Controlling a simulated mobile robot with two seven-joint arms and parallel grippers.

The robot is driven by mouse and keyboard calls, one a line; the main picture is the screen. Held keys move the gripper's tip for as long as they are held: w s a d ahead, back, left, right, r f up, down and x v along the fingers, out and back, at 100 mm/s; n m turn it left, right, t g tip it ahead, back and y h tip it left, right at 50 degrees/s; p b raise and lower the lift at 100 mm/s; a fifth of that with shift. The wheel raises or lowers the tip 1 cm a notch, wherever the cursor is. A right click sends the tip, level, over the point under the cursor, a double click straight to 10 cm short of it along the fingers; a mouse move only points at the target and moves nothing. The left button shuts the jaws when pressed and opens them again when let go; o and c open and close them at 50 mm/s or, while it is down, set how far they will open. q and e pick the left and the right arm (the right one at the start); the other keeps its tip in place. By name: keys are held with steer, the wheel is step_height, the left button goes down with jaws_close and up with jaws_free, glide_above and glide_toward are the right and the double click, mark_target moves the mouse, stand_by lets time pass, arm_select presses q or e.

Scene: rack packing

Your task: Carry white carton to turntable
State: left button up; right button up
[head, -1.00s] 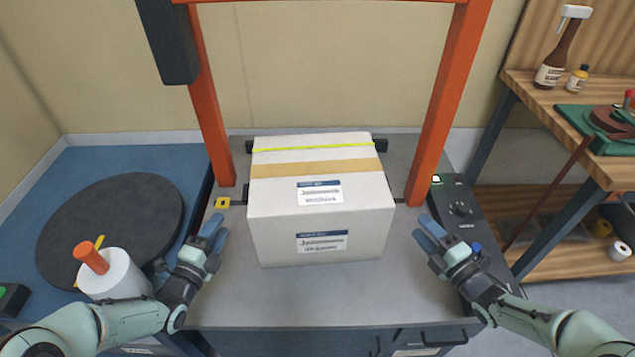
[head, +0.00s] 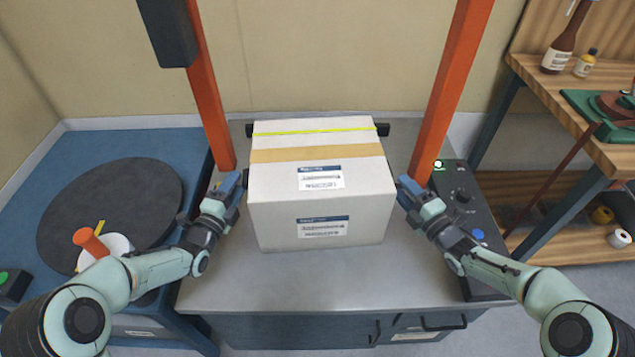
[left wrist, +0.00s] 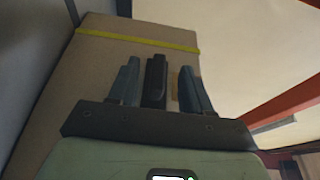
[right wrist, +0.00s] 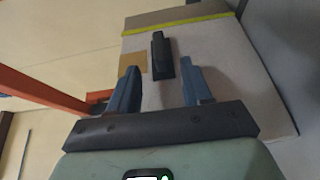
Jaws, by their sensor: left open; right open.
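The white carton (head: 275,215) sits upright on the grey bench (head: 300,285), with tan tape and a yellow strap across its top and labels on its top and front. My left gripper (head: 232,183) is open close beside its left side; my right gripper (head: 406,187) is open close beside its right side. The carton's side fills much of the left wrist view (left wrist: 110,70) and the right wrist view (right wrist: 215,70); a dark handle-like part shows between the fingers in each. I cannot tell whether the fingers touch it. The dark round turntable (head: 110,205) is on the blue table at the left.
An orange frame (head: 450,90) stands over the bench, its posts beside the carton. A control box (head: 465,205) lies right of the carton. A wooden shelf stands far right.

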mark_target(244, 173)
arm_select(q)
steer(key=shift+x, duration=2.8)
arm_select(e)
steer(key=shift+x, duration=2.8)
arm_select(q)
jaws_close()
arm_select(e)
jaws_close()
